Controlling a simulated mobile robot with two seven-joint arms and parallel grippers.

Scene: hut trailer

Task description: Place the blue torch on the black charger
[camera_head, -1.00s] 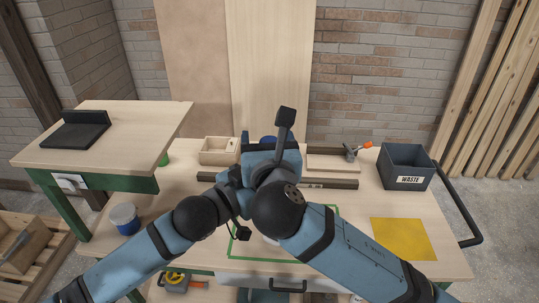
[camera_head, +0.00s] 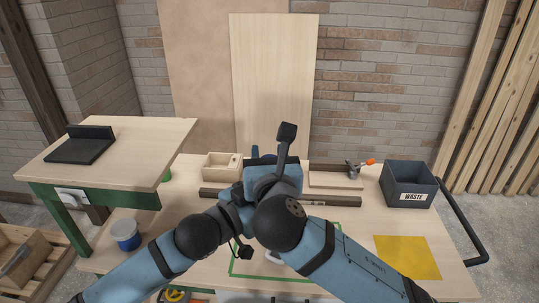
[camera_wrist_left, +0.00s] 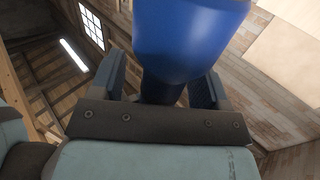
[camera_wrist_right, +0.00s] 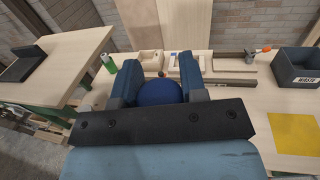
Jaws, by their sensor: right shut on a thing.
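The black charger (camera_head: 80,150), a flat dark base with a raised back, stands on the raised wooden table at the left. It shows partly at the left edge of the right wrist view (camera_wrist_right: 22,62). The blue torch (camera_wrist_right: 160,92) shows its round blue end between the fingers of my right gripper (camera_wrist_right: 160,66), which is shut on it. In the left wrist view the torch (camera_wrist_left: 190,35) looms close, with its darker, narrower part between the fingers of my left gripper (camera_wrist_left: 163,72). Those fingers stand apart with gaps beside it. In the head view my wrists mostly hide both grippers and the torch.
The raised table (camera_head: 150,150) is clear right of the charger. On the lower bench are a wooden box (camera_head: 220,167), a clamp (camera_head: 355,168), a waste bin (camera_head: 408,185), a yellow sheet (camera_head: 407,257) and a blue-and-white tub (camera_head: 126,235). A green can (camera_wrist_right: 108,63) stands near the raised table.

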